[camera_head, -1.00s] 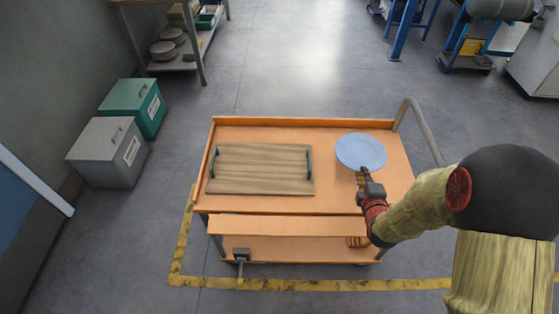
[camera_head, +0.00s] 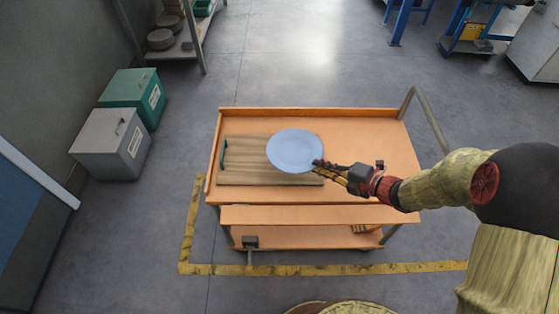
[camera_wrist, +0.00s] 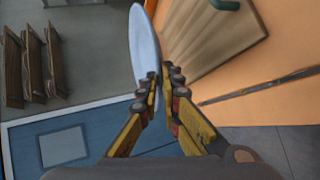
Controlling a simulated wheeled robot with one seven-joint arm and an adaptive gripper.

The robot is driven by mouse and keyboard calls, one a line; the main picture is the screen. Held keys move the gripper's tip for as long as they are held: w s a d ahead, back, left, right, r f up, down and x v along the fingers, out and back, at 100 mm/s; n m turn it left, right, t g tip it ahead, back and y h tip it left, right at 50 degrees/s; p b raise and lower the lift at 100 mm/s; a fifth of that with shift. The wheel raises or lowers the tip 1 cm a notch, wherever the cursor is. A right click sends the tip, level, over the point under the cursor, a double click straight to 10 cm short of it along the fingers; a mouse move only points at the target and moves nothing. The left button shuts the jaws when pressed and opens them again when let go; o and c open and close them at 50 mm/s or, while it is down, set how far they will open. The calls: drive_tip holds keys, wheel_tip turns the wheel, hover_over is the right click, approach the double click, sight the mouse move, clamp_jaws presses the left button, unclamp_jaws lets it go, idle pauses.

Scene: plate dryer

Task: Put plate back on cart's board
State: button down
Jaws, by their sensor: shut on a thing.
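A light blue plate (camera_head: 294,151) is held at its right edge by my gripper (camera_head: 319,166). In the head view it overlaps the right part of the wooden board (camera_head: 240,165), which lies on the left of the orange cart's top (camera_head: 370,133). In the wrist view the plate (camera_wrist: 146,45) shows nearly edge-on between the fingertips (camera_wrist: 160,84). The board (camera_wrist: 215,38) is beside it, and there the plate looks apart from it. The board's left green handle (camera_head: 224,154) is visible; its right handle is hidden in the head view.
The cart has a raised rim and a grey push handle (camera_head: 428,120) at the right. The right part of its top is clear. A grey bin (camera_head: 110,144) and a green bin (camera_head: 135,97) stand on the floor at the left. A shelf with bowls (camera_head: 160,39) is behind them.

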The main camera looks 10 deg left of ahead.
sight(302, 159)
drive_tip(key=b+x, duration=0.1)
drive_tip(key=x, duration=0.4)
drive_tip(key=b+x, duration=0.1)
drive_tip(key=x, duration=0.2)
drive_tip(key=shift+w+f+b, duration=0.3)
drive_tip(key=shift+f, duration=0.15)
drive_tip(key=a+f, duration=0.1)
drive_tip(key=w+a+f+b, duration=0.1)
drive_tip(key=f, duration=0.1)
drive_tip(key=w+a+f+b, duration=0.1)
drive_tip(key=shift+w+a+f, duration=0.15)
drive_tip(key=shift+a+f, duration=0.1)
drive_tip(key=shift+f, duration=0.1)
drive_tip(key=shift+w+a+f, duration=0.15)
drive_tip(key=shift+a+f, duration=0.15)
drive_tip(key=shift+f, duration=0.1)
wheel_tip(302, 159, down, 3)
drive_tip(key=shift+w+a+f+b, duration=0.1)
drive_tip(key=shift+f+b, duration=0.05)
drive_tip(key=shift+b, duration=1.1)
drive_tip(key=c, duration=2)
unclamp_jaws()
drive_tip(key=shift+c, duration=0.2)
drive_tip(key=shift+o, duration=0.2)
drive_tip(key=p+v, duration=0.4)
drive_tip(key=v, duration=0.8)
